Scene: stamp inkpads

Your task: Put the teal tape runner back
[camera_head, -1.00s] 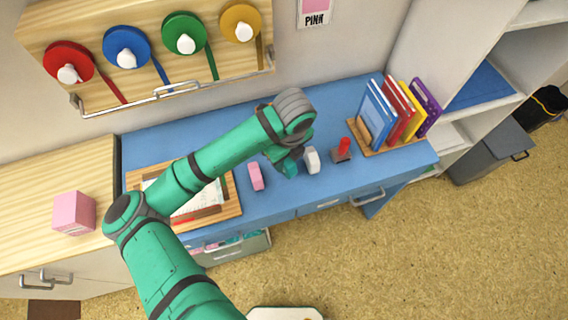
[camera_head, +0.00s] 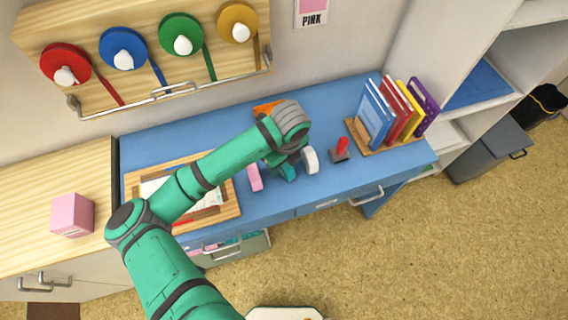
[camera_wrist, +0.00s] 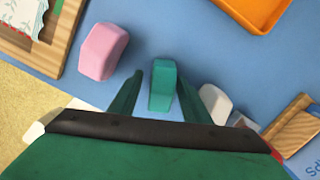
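The teal tape runner (camera_wrist: 162,84) stands on the blue desktop, between a pink block-like runner (camera_wrist: 103,51) and a white one (camera_wrist: 214,101). In the head view the teal runner (camera_head: 288,173) is partly hidden under my arm's end. My gripper (camera_wrist: 159,78) is open, with one green finger on each side of the teal runner. Blue desktop shows between the left finger and the runner; the right finger is closer to it. I cannot tell whether that finger touches.
An open drawer (camera_head: 250,246) below the desk front holds pink and teal items, partly hidden by my arm. A wooden tray with paper (camera_head: 230,208) lies left, an orange tray (camera_wrist: 284,10) behind. A red-handled stamp (camera_head: 342,145) and a book rack (camera_head: 362,138) stand right.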

